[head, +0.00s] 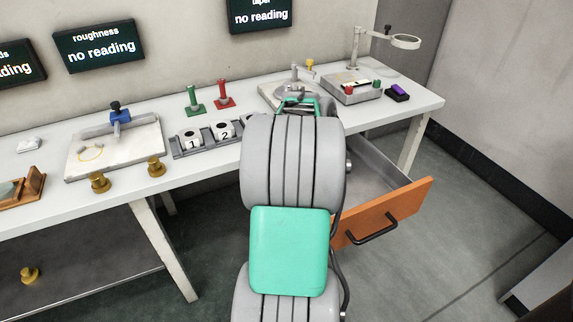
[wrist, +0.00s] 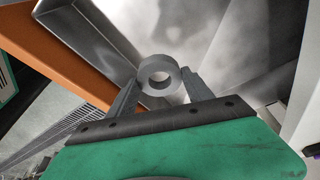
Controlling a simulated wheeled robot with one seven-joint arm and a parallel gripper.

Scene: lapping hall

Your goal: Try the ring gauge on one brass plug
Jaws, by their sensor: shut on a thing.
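The grey ring gauge (wrist: 158,62) is between my gripper's (wrist: 160,88) two fingertips in the wrist view, with its bore showing. My gripper is shut on it, above the open drawer's metal interior (wrist: 225,45). In the head view my arm hides the fingers and the ring. Two brass plugs stand near the bench's front edge at left, one brass plug (head: 99,182) left of the other brass plug (head: 156,166). A third brass plug (head: 30,275) is on the lower shelf. All three are well left of my gripper.
The drawer (head: 382,212) with an orange front stands open below the bench (head: 235,165). A grey rack (head: 192,145) with numbered white pieces lies left of my arm. Green (head: 194,100) and red (head: 222,96) handled gauges stand behind it. A plate with a blue clamp (head: 120,115) is farther left.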

